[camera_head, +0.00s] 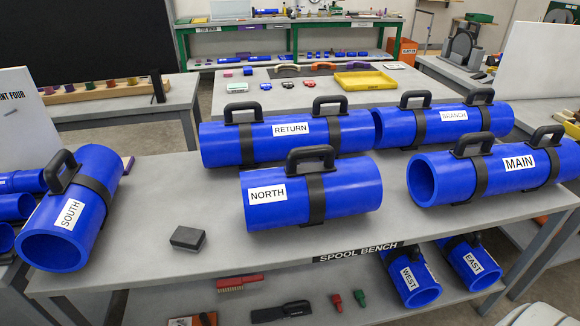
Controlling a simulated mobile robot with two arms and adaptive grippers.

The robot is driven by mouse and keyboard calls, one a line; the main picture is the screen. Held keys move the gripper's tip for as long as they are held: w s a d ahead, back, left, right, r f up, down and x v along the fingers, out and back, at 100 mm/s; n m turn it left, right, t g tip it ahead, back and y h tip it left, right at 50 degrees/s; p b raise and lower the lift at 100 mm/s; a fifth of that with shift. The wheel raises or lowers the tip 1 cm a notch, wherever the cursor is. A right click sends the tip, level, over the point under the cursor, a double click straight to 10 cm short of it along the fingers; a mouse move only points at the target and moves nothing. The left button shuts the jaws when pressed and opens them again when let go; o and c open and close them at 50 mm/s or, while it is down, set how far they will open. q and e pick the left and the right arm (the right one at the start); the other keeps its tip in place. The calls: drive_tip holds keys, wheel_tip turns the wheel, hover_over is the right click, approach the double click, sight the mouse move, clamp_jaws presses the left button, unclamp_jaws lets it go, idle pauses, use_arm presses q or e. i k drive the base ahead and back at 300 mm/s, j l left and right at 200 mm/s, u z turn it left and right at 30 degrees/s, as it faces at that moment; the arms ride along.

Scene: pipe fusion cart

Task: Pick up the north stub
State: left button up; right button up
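The north stub (341,192) is a short blue pipe with a white NORTH label, a black strap and a black handle (310,156) on top. It lies at the front middle of the grey spool bench (190,216), above the SPOOL BENCH sign. Neither of my grippers shows in the head view, and nothing touches the handle.
The RETURN (222,146) and BRANCH (397,127) pipes lie behind the north stub, MAIN (441,176) to its right and SOUTH (98,166) at the left end. A small dark block (187,238) lies front left. WEST (413,278) and EAST (472,262) are on the lower shelf.

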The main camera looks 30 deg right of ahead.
sight(306, 195)
drive_tip(key=z, duration=1.05)
